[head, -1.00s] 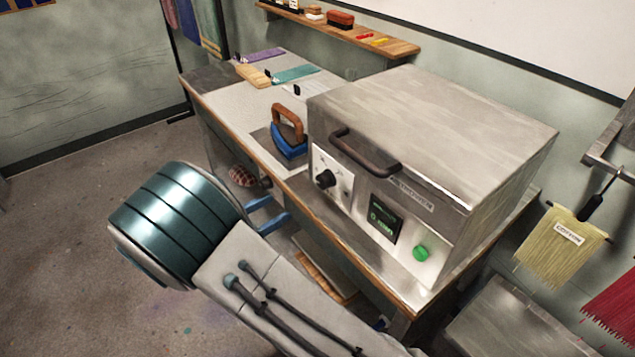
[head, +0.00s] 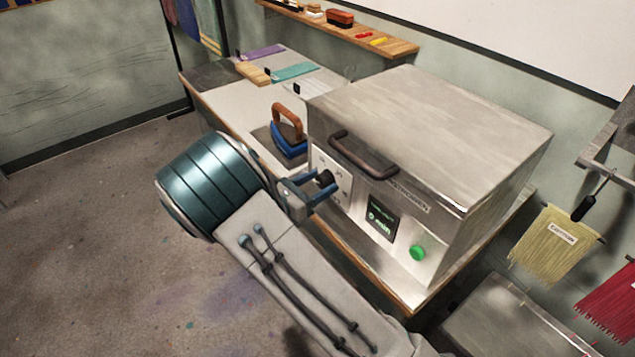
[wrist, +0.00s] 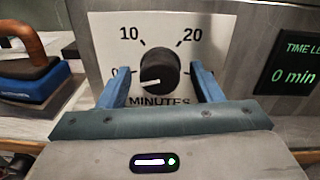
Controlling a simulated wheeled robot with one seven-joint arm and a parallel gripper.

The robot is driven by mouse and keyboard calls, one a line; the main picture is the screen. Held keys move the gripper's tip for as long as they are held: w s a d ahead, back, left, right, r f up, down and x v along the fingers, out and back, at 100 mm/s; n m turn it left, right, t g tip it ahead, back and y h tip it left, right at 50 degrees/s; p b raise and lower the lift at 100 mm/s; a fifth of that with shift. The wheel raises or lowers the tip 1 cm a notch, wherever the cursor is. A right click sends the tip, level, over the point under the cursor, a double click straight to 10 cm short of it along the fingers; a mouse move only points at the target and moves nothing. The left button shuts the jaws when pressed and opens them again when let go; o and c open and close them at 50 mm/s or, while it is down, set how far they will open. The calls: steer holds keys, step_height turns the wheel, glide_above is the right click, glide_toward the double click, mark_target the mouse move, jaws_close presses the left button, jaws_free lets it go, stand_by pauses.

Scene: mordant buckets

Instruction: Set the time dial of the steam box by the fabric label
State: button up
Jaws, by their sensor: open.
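The steam box (head: 440,125) is a metal cabinet on the bench. Its black time dial (wrist: 160,70) sits on a white plate marked 10, 20 and MINUTES; its white pointer mark points to the lower left. The dial also shows in the head view (head: 326,178). The display (wrist: 292,68) reads 0 min. My gripper (wrist: 159,78) is open, its blue fingers on either side of the dial; contact cannot be told. It also shows in the head view (head: 318,187). A fabric label (head: 563,232), seemingly reading COTTON, is on yellow fringed fabric at right.
A blue iron (head: 288,138) with a brown handle stands left of the box. A green button (head: 417,253) is on the box's front, and a dark handle (head: 362,157) projects above the dial. Red fabric (head: 612,308) hangs at far right.

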steer(key=c, duration=1)
steer(key=shift+f+m+b, duration=0.1)
steer(key=shift+m+b, duration=0.2)
steer(key=shift+b, duration=0.05)
steer(key=m+b, duration=0.2)
steer(key=shift+f+m, duration=0.1)
steer(key=shift+m, duration=0.2)
steer(key=m+b, duration=0.4)
steer(key=b, duration=0.1)
steer(key=shift+f+m, duration=0.1)
steer(key=shift+m, duration=0.2)
steer(key=m+b, duration=0.4)
steer(key=shift+m+b, duration=1.1)
steer(key=shift+b, duration=0.1)
steer(key=shift+r, duration=0.25)
